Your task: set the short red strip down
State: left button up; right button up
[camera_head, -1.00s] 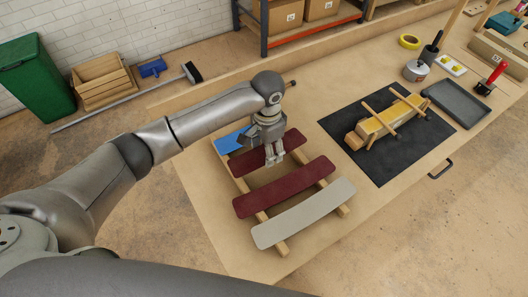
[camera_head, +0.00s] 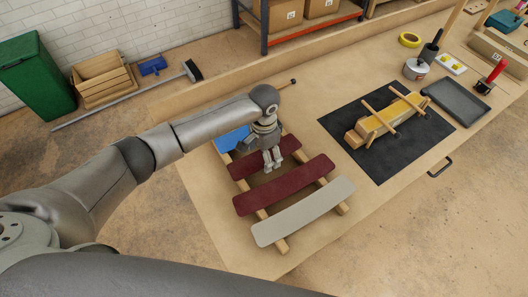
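The short red strip (camera_head: 246,165) is dark red with rounded ends. It lies across the two wooden rails, or very close above them, between the blue strip and a longer red strip. My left gripper (camera_head: 273,167) is over the middle of the short red strip, fingers pointing down at its near edge, and appears shut on it. The gripper hides part of the strip, and any small gap to the rails cannot be made out. My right gripper is not in view.
A longer red strip (camera_head: 284,188) and a pale grey strip (camera_head: 302,213) lie nearer on the rails; a blue strip (camera_head: 229,141) lies behind. A black mat (camera_head: 386,165) with a clamped wooden form (camera_head: 390,119) is to the right. Bare table lies between.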

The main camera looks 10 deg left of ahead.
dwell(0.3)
pick_arm(q)
notch_tip(320, 180, up, 12)
jog(key=b, duration=0.1)
jog(key=shift+r, duration=0.15)
